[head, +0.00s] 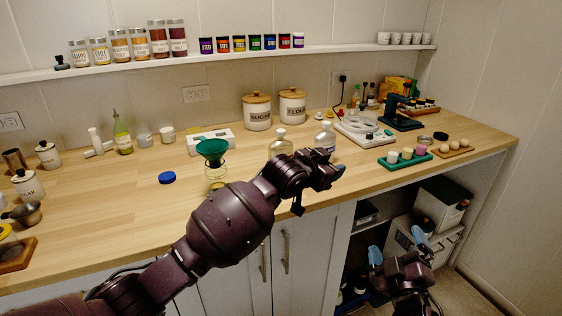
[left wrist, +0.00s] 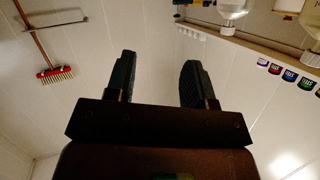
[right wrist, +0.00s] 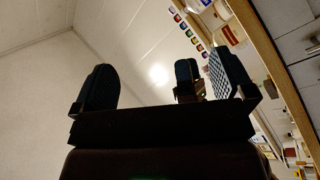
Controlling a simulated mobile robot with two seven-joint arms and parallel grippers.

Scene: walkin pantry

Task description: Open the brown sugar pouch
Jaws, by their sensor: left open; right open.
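I cannot make out a brown sugar pouch in any view. A cream canister labelled SUGAR (head: 257,112) with a wooden lid stands at the back of the counter, and another lidded sugar jar (head: 28,186) stands at the far left. My left gripper (head: 322,180) is over the counter's front edge, in front of two clear bottles that it partly overlaps. It is open and empty in the left wrist view (left wrist: 158,75). My right gripper (head: 398,250) is below the counter's front edge, before the open lower shelves. It is open and empty in the right wrist view (right wrist: 163,80).
A green funnel (head: 212,148) on a jar, a blue lid (head: 167,178) and a white scale (head: 211,140) are left of my left gripper. A green tray (head: 405,160) and a dark green machine (head: 402,112) are to the right. The left-middle wooden counter (head: 115,205) has free room.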

